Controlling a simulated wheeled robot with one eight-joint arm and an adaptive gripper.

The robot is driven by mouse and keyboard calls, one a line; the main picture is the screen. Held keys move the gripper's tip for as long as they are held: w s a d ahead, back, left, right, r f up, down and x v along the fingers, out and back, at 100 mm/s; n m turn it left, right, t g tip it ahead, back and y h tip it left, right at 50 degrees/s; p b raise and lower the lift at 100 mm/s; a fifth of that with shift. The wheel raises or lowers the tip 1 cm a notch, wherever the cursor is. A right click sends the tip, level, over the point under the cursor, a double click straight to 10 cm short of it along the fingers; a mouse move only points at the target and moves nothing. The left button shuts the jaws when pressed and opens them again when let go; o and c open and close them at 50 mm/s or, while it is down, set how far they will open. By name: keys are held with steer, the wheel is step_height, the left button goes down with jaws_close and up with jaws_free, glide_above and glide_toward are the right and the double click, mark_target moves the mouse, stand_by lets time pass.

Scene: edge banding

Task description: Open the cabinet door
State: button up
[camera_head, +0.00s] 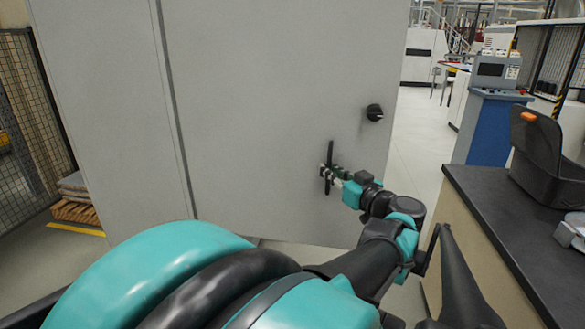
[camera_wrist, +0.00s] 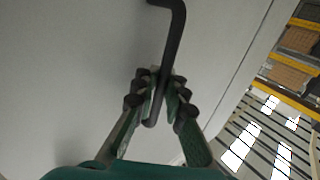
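The tall light-grey cabinet door (camera_head: 260,90) fills the middle of the head view. A black bar handle (camera_head: 330,152) stands upright near its right side. A round black knob (camera_head: 374,112) sits above and right of the handle. My gripper (camera_head: 328,176) is at the lower part of the handle. In the wrist view, the fingers of my gripper (camera_wrist: 160,82) lie on both sides of the handle (camera_wrist: 174,38) and look closed on its straight part. The handle's bent end shows at the top. I cannot tell whether the door stands slightly ajar.
A dark countertop (camera_head: 510,240) with a black bin (camera_head: 540,155) stands close on the right of my arm. A blue machine stand (camera_head: 490,130) is behind it. A mesh fence (camera_head: 25,120) and stacked boards (camera_head: 75,198) are at left. Open floor (camera_head: 420,130) lies right of the door.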

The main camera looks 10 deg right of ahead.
steer(key=o, duration=0.4)
steer(key=shift+v, duration=6.05)
steer(key=shift+w, duration=0.1)
